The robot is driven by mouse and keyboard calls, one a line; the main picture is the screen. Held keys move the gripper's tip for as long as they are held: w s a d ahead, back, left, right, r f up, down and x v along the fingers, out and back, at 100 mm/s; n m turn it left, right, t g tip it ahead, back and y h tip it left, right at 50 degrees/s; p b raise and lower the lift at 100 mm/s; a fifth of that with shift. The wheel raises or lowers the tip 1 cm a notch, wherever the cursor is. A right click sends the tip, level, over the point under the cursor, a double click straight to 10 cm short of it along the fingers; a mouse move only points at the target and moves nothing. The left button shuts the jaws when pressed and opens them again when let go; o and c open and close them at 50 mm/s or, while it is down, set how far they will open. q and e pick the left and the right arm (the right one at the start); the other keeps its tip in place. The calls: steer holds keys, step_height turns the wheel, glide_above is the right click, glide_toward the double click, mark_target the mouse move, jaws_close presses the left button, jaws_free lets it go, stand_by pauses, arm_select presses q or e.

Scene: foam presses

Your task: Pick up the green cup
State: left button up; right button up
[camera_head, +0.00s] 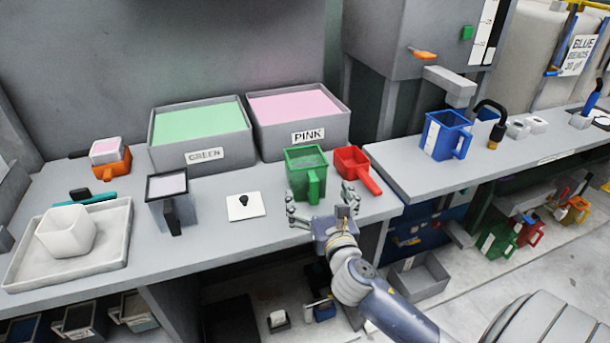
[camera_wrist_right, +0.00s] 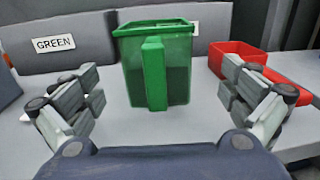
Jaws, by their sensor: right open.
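The green cup (camera_head: 300,162) stands upright on the grey table in front of the pink bin, its handle facing my right gripper. In the right wrist view the green cup (camera_wrist_right: 185,75) is between and beyond the two open fingers, with its handle nearest the camera. My right gripper (camera_head: 324,207) is open and empty, just in front of the cup, with fingers spread to either side of the handle. It also shows in the right wrist view (camera_wrist_right: 160,100). No contact with the cup is visible. My left gripper is not in view.
A red scoop (camera_head: 352,162) stands close to the right of the cup. The pink bin (camera_head: 262,135) is behind, the green bin (camera_head: 180,160) left of it. A white card (camera_head: 246,212) lies to the left. A blue cup (camera_head: 437,138) stands on the right-hand counter.

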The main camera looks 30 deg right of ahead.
mark_target(306, 175)
steer(key=x, duration=0.3)
steer(key=shift+w, duration=0.25)
steer(key=shift+w+d, duration=0.1)
steer(key=shift+w, duration=0.25)
steer(key=x, duration=0.4)
steer(key=shift+w+f, duration=0.1)
steer(key=shift+w, duration=0.1)
steer(key=c, duration=1.2)
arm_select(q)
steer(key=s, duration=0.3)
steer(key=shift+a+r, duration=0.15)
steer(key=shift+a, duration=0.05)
